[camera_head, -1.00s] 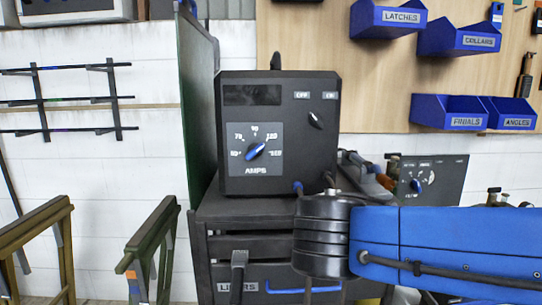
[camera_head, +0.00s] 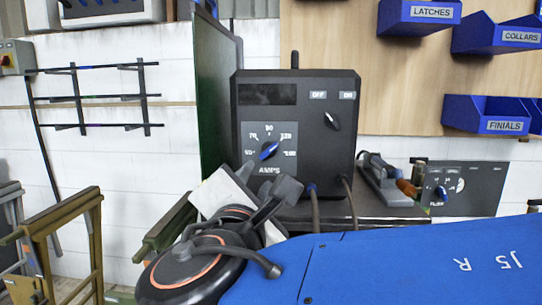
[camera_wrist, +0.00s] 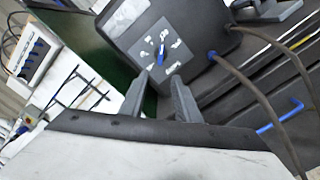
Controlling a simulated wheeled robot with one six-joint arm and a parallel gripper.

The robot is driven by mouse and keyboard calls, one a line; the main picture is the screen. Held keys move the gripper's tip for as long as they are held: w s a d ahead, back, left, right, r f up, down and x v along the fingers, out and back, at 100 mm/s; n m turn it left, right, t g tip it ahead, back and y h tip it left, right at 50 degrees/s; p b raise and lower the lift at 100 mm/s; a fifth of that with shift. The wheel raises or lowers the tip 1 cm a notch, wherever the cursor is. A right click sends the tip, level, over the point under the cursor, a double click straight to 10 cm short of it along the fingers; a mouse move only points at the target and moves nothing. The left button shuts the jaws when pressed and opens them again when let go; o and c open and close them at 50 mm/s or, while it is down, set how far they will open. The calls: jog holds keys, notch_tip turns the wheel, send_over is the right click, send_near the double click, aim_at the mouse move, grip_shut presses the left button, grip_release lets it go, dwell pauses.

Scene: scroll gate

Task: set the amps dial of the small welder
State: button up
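The small welder (camera_head: 340,165) is a dark box on a dark cabinet. Its grey AMPS plate (camera_head: 287,165) carries a blue dial (camera_head: 268,150), slanted from lower left to upper right; I cannot tell which end is the pointer. The marks run up past 90 and 120. In the wrist view the dial (camera_wrist: 161,52) sits ahead of my gripper (camera_wrist: 160,84), whose two grey fingers are apart with nothing between them. In the head view my gripper (camera_head: 264,184) is just below the plate, covering the welder's lower left edge.
An OFF/ON switch (camera_head: 331,120) is on the welder's upper right. Cables (camera_head: 350,202) hang from its lower front. A green panel (camera_head: 217,90) stands at its left. A second dial panel (camera_head: 470,185) is at right. Blue bins (camera_head: 490,115) hang on the wall.

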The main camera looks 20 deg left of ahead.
aim_at(267, 154)
jog(key=x, duration=1.7)
jog(key=shift+d, duration=0.1)
grip_shut()
